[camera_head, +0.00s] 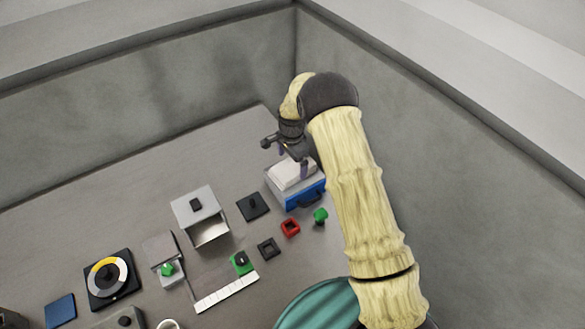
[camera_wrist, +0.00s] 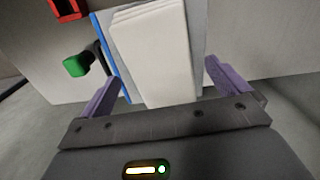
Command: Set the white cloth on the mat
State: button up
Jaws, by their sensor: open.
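The white cloth (camera_head: 290,173) is a folded, layered pad lying on top of a grey box with a blue front (camera_head: 312,195). It fills the upper middle of the wrist view (camera_wrist: 150,50). My gripper (camera_head: 293,163) is open over the cloth. In the wrist view its purple fingers (camera_wrist: 165,72) stand on either side of the cloth's near end, with visible room beside each. Contact with the cloth cannot be told. A flat blue square (camera_head: 60,311), which looks like the mat, lies bare at the lower left of the head view.
A red square ring (camera_head: 290,228) and a green knob (camera_head: 320,215) stand in front of the box. A white-grey bin (camera_head: 200,208), a dark dial (camera_head: 110,280) and a white strip (camera_head: 227,292) lie toward the mat. Grey walls close the back and right.

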aim_at(293, 166)
jog(key=shift+w+d+f+p, duration=0.15)
jog(key=shift+f+p, duration=0.75)
jog(key=shift+f, duration=0.95)
jog(key=shift+c, duration=0.2)
jog(key=c, duration=1)
notch_tip(293, 166, up, 10)
jog(key=b, duration=0.4)
